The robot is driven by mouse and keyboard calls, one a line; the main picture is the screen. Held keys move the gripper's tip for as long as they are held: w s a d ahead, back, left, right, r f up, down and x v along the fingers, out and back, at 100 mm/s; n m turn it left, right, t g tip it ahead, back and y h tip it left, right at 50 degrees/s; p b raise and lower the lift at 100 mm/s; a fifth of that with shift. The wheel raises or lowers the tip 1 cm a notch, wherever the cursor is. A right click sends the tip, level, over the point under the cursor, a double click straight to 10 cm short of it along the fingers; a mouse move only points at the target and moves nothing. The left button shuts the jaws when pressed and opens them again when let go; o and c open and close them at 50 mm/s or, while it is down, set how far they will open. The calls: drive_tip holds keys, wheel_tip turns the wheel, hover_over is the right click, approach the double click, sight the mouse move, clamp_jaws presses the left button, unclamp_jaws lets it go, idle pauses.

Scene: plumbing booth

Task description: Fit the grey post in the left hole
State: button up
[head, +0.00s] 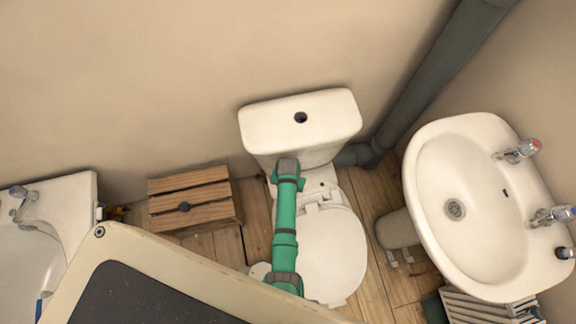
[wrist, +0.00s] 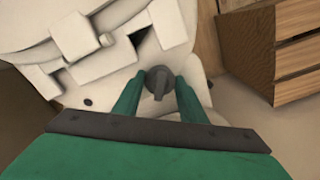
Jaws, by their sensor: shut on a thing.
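The grey post (wrist: 158,84) is a short dark knob with a round top, held between the green fingertips of my gripper (wrist: 157,92) in the wrist view. It is over the white toilet deck behind the seat; whether its lower end is in a hole is hidden. One small dark hole (wrist: 88,103) shows on the deck in the wrist view, and a hole is also visible in the head view (head: 322,185). A second small dark spot (wrist: 210,83) lies beside the other finger. In the head view my arm covers the deck's left part, and the post cannot be made out.
The white seat lid (head: 335,255) is in front. A wooden crate (head: 190,198) is left, a basin (head: 475,205) right and a grey pipe (head: 425,90) behind.

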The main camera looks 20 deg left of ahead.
drive_tip(key=o, duration=1.2)
drive_tip(key=shift+r, duration=3.8)
drive_tip(key=s+d+r+t+y, duration=0.1)
drive_tip(key=s+d+r+t, duration=0.1)
drive_tip(key=s+d+t, duration=0.25)
drive_tip(key=s+d+r+t, duration=0.3)
drive_tip(key=s+d, duration=0.1)
drive_tip(key=s, duration=0.2)
drive_tip(key=s+d+r+t, duration=0.1)
drive_tip(key=s+r+t, duration=0.1)
drive_tip(key=r, duration=0.8)
drive_tip(key=s+d+r+t, duration=0.1)
drive_tip(key=s+r+t, duration=0.2)
drive_tip(key=r, duration=0.6)
drive_tip(key=s+d+r+t+h, duration=0.1)
drive_tip(key=s+r, duration=0.4)
drive_tip(key=r, duration=0.5)
drive_tip(key=shift+d+r+m+t, duration=0.4)
drive_tip(key=shift+d+t, duration=0.15)
drive_tip(key=shift+t, duration=0.4)
